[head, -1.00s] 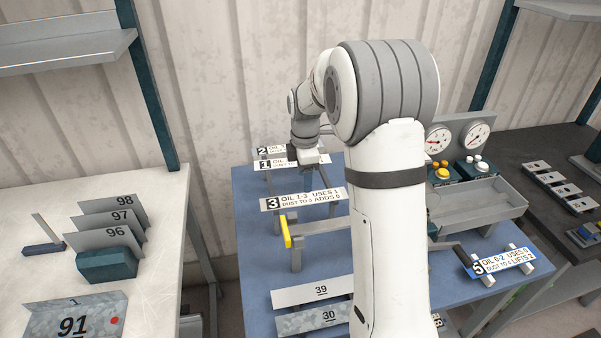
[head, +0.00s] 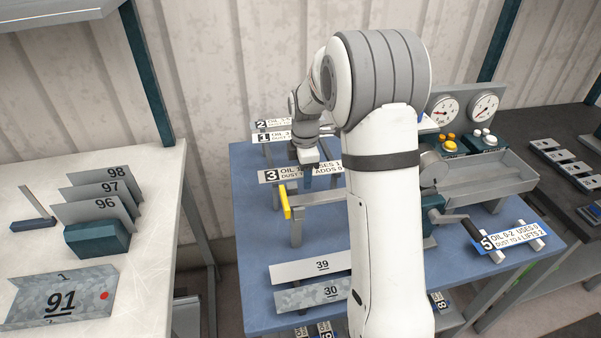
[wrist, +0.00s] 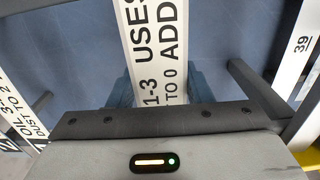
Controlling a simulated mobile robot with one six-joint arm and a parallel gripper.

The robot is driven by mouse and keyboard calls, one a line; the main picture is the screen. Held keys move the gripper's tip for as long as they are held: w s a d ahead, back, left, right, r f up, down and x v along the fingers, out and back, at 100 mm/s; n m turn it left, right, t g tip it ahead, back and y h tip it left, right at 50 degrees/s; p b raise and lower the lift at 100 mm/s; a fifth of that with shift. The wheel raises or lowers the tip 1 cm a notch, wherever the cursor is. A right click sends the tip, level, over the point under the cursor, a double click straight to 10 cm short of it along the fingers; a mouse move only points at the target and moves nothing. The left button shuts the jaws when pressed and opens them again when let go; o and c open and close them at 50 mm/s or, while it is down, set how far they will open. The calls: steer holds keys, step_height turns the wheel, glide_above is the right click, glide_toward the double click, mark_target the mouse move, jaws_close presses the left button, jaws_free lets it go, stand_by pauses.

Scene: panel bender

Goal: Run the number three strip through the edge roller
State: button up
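The number three strip (head: 330,173) is a long white plate with black print, lying across a grey rack on the blue table in the head view. In the wrist view the strip (wrist: 155,45) runs under my gripper, between its blue fingers. My gripper (head: 308,178) is over the strip's middle, with one finger showing on the near side. The fingers (wrist: 160,92) look spread, one along each long edge; whether they touch it is unclear. A teal device with a crank (head: 437,212), perhaps the edge roller, is partly hidden behind my arm.
Strips one (head: 273,137) and two (head: 270,124) lie behind. Strip five (head: 505,237) rests on supports at right. Plates 39 (head: 310,268) and 30 (head: 312,291) are in front. A yellow-ended bar (head: 285,202) stands close by. A grey tray (head: 490,178) and gauges (head: 465,108) are right.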

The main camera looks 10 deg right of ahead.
steer(key=shift+c, duration=1.7)
steer(key=shift+r+p, duration=2.45)
steer(key=shift+r, duration=1.3)
